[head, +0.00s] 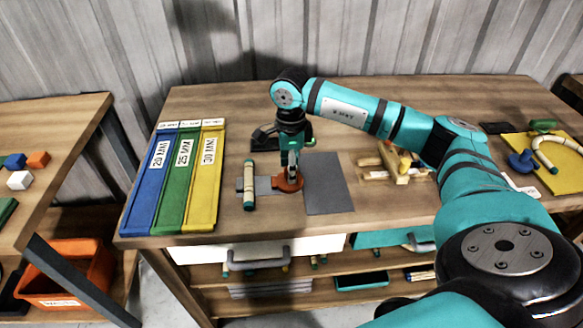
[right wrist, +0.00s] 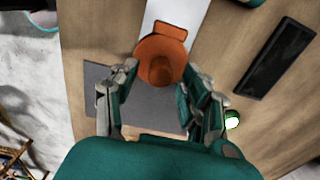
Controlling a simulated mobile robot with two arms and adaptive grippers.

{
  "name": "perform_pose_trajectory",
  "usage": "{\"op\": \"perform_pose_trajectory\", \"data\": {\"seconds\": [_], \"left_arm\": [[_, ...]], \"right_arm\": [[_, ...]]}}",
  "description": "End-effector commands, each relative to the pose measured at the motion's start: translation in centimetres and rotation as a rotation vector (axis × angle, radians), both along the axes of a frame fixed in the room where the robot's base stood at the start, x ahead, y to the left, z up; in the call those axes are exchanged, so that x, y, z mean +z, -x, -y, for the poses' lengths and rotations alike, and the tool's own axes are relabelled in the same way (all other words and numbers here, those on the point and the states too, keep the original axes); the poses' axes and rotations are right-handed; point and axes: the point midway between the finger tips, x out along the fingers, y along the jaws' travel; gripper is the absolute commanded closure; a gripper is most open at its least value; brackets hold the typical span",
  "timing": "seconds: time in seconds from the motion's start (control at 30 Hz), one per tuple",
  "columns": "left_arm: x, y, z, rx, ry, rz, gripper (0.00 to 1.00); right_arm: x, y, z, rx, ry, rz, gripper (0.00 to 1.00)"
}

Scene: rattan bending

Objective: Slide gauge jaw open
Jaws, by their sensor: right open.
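The orange gauge jaw (head: 287,185) sits on a grey strip (head: 263,186), the gauge's beam, on the workbench. In the right wrist view the orange jaw (right wrist: 158,62) has a round knob-like part and a flat tab, and the pale strip (right wrist: 168,12) runs beyond it. My right gripper (head: 291,172) points down directly over the jaw. In the right wrist view its two fingers (right wrist: 161,76) are spread, one on either side of the orange part, with gaps visible. Contact cannot be told. My left gripper is not in view.
A rattan piece with teal ends (head: 249,186) lies across the strip's left end. A grey plate (head: 328,184) lies right of the jaw. Blue, green and yellow trays (head: 207,180) stand left. A dark tool (head: 264,137) lies behind; a wooden jig (head: 397,163) stands right.

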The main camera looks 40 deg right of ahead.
Motion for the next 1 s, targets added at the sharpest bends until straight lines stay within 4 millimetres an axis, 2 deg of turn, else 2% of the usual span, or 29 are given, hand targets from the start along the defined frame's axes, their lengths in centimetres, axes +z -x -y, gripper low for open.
{"op": "perform_pose_trajectory", "data": {"seconds": [0.3, 0.5, 0.7, 1.0], "left_arm": [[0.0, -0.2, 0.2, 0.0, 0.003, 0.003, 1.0], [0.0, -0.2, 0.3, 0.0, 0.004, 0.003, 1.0], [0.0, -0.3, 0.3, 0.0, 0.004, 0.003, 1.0], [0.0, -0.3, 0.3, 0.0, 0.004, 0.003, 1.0]], "right_arm": [[6.5, -0.1, 0.1, -0.003, 0.0, 0.006, 0.53], [9.8, 0.0, 0.2, -0.002, 0.001, 0.002, 0.53], [11.2, 0.1, 0.2, -0.003, 0.002, 0.0, 0.53], [11.3, 0.1, 0.2, -0.003, 0.002, 0.0, 0.53]]}}
